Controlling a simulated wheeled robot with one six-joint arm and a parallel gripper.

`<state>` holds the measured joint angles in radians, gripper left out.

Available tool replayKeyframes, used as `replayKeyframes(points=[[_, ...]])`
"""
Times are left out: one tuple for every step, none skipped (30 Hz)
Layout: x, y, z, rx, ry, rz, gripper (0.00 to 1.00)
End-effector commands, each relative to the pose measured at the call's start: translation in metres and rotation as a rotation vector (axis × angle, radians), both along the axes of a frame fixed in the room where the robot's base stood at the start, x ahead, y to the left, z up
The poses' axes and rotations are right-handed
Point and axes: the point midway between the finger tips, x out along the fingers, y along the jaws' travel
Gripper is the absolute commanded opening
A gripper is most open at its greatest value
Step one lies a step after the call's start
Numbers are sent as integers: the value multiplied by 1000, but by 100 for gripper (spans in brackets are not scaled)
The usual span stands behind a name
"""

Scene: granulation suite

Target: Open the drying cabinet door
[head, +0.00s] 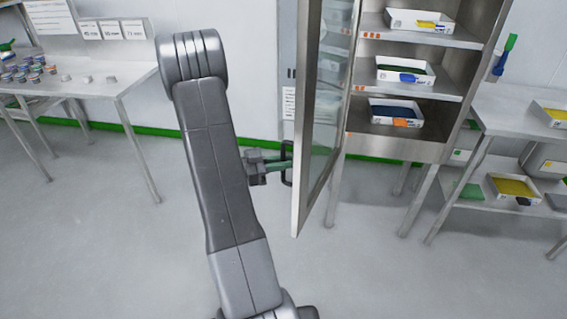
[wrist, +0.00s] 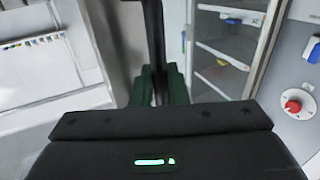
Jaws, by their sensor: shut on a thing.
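The drying cabinet (head: 396,147) stands right of centre in the head view. Its framed glass door (head: 318,130) stands swung wide open toward me, and the shelves inside are exposed. A dark bar handle (head: 287,163) is on the door's outer face. My gripper (head: 284,164) is at this handle, left of the door, with its green fingers closed on it. In the wrist view the green fingers (wrist: 160,88) sit on both sides of the dark upright handle (wrist: 154,40).
Trays (head: 404,70) sit on the cabinet shelves. A table (head: 110,88) with small jars stands at the left. A bench (head: 510,115) with trays stands at the right. The floor (head: 110,220) left of the door is clear. In the wrist view a red knob (wrist: 293,106) shows at the right.

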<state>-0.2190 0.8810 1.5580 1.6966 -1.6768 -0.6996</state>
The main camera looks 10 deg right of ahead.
Motion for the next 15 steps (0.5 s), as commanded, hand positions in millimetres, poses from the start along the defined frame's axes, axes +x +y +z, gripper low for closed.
replayKeyframes(points=[[1, 0, 1, -1, -3, 3, 0], [1, -1, 1, -1, -3, 3, 0], [1, -1, 1, -1, -3, 3, 17], [1, -1, 1, -1, -3, 2, 23], [1, -1, 1, -1, -3, 2, 29], [1, -1, 1, -1, -3, 2, 32], [1, 0, 1, -1, -3, 2, 32], [1, 0, 1, -1, -3, 2, 32], [1, 0, 1, -1, -3, 2, 32], [1, 0, 1, 0, -2, 2, 32], [1, 0, 1, 0, -2, 1, 32], [1, 0, 1, 0, -2, 1, 32], [1, 0, 1, 0, -2, 1, 32], [1, 0, 1, 0, -2, 2, 32], [1, 2, 0, 0, -2, 2, 32]])
